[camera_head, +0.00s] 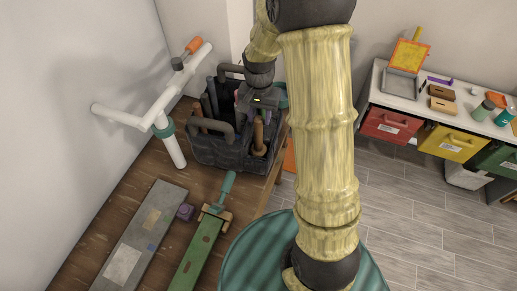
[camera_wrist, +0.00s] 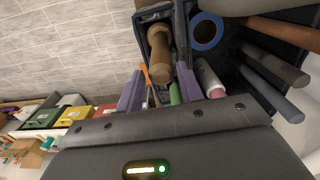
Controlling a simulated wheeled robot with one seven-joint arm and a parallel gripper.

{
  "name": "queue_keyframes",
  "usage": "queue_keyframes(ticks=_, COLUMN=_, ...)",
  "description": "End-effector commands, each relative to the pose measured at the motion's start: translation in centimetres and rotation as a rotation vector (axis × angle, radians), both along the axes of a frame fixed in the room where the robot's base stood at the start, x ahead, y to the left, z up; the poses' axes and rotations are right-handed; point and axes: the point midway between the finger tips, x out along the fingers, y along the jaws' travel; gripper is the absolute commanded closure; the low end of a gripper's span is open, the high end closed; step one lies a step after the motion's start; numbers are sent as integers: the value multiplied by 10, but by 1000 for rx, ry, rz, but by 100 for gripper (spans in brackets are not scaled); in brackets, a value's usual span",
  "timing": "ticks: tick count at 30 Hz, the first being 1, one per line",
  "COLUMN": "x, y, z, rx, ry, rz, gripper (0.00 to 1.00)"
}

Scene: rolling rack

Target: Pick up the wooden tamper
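The wooden tamper (camera_head: 259,138) stands in the right front part of a black tool tote (camera_head: 226,152) on the wooden bench. In the wrist view the tamper (camera_wrist: 158,50) shows as a light brown turned handle near the top, in a corner compartment. My gripper (camera_head: 246,98) is above and inside the tote's opening, just behind the tamper in the head view. In the wrist view its two purple-grey fingers (camera_wrist: 160,88) are spread apart, with the tamper between and beyond them. I cannot tell whether either finger touches it.
Several other tool handles (camera_wrist: 275,65) crowd the tote, with a blue ring (camera_wrist: 206,31) beside the tamper. White pipe (camera_head: 150,115) stands left of the tote. A green-handled tool (camera_head: 225,187) and a grey board (camera_head: 140,240) lie in front. A drawer cabinet (camera_head: 375,104) stands right.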

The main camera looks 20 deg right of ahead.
Motion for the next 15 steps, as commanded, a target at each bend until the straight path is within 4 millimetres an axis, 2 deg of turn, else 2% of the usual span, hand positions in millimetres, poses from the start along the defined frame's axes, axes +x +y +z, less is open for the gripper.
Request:
queue_keyframes(ticks=9, x=-2, y=2, z=-36, rx=1, ry=5, rz=1, gripper=63)
queue_keyframes(ticks=15, x=-2, y=2, z=-43, rx=1, ry=2, rz=1, gripper=63)
